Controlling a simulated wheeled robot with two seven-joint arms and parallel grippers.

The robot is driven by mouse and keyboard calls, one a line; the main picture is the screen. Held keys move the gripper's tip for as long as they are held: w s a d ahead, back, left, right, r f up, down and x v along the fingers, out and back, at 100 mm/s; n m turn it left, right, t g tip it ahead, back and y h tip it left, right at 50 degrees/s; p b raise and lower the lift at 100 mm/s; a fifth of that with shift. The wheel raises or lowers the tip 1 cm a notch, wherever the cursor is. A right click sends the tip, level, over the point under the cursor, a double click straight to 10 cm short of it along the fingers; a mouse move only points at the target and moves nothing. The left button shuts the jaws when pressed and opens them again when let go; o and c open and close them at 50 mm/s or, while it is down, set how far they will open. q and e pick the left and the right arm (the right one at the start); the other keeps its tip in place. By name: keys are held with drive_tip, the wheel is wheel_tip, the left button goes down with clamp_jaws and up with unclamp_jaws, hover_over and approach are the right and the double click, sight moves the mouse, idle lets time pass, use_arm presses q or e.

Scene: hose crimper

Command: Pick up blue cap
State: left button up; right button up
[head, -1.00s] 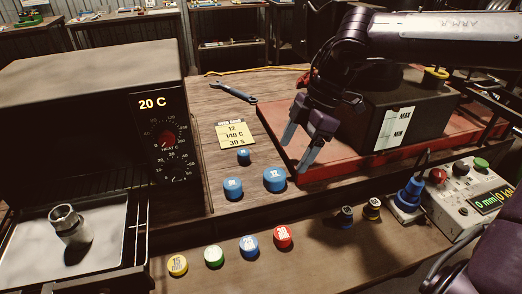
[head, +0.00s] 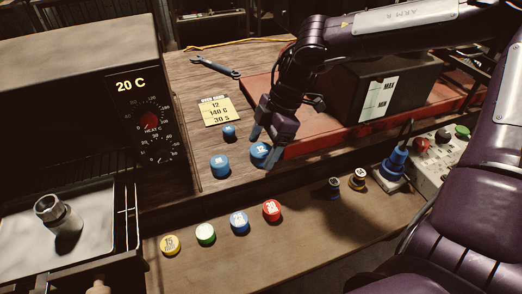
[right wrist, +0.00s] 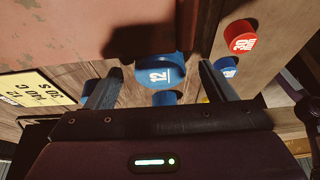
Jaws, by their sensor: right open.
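Three blue caps stand on the wooden bench: one marked 12 (head: 260,154), another (head: 220,168) to its left, and a small one (head: 229,132) behind. My right gripper (head: 264,146) is open, with its fingers at the cap marked 12 and partly covering it. In the right wrist view the 12 cap (right wrist: 160,72) shows between the two fingers, a little beyond their tips; I cannot tell whether they touch it. A fourth blue cap (head: 239,223) sits on the lower front ledge. My left gripper is not in view.
A yellow note (head: 220,110) and a wrench (head: 215,66) lie behind. A heater box (head: 60,75) stands left, and a red tray (head: 320,138) with a dark box (head: 390,85) right.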

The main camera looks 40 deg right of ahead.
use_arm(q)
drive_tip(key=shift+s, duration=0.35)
use_arm(e)
drive_tip(key=c, duration=1.1)
drive_tip(key=shift+o, duration=0.2)
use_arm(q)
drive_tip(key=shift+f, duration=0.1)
use_arm(e)
drive_tip(key=shift+r, duration=0.15)
